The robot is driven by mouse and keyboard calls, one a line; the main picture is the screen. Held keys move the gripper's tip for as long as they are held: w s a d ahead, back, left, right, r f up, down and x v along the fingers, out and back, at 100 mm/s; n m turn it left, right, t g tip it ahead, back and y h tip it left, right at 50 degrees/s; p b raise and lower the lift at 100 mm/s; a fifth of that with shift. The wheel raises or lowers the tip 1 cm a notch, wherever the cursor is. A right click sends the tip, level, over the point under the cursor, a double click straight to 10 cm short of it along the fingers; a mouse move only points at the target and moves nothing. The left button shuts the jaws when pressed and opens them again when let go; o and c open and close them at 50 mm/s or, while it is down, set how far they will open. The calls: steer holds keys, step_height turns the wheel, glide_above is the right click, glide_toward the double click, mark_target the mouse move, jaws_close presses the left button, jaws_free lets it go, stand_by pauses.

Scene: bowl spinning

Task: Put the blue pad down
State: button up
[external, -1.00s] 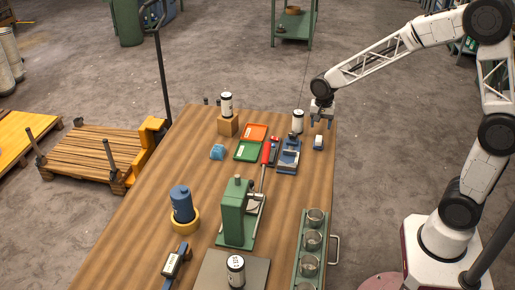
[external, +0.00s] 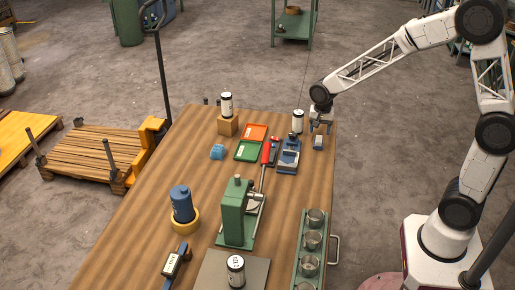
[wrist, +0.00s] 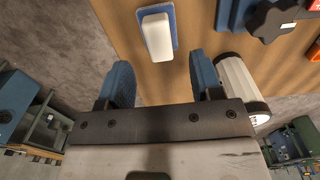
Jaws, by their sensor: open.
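A small blue pad with a white block-like top (external: 318,142) lies on the wooden table near its far right edge. In the wrist view this blue-edged pad (wrist: 174,28) lies flat on the wood, just beyond my fingertips. My gripper (external: 321,127) is above the table beside the pad, on its far side. Its two blue fingers (wrist: 160,78) are spread apart, with bare wood and floor between them. Nothing is held. The pad is apart from the fingers.
A white canister (external: 298,122) stands close to my gripper, by a finger in the wrist view (wrist: 240,88). A blue device (external: 288,156), red tray (external: 255,132), green tray (external: 248,150) and blue lump (external: 217,152) lie left. A green press (external: 235,215) stands nearer.

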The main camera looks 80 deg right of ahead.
mark_target(319, 138)
steer(key=shift+a+f, duration=0.15)
steer(key=shift+f, duration=2.45)
steer(key=c, duration=0.8)
steer(key=shift+o, duration=0.2)
steer(key=shift+r, duration=0.1)
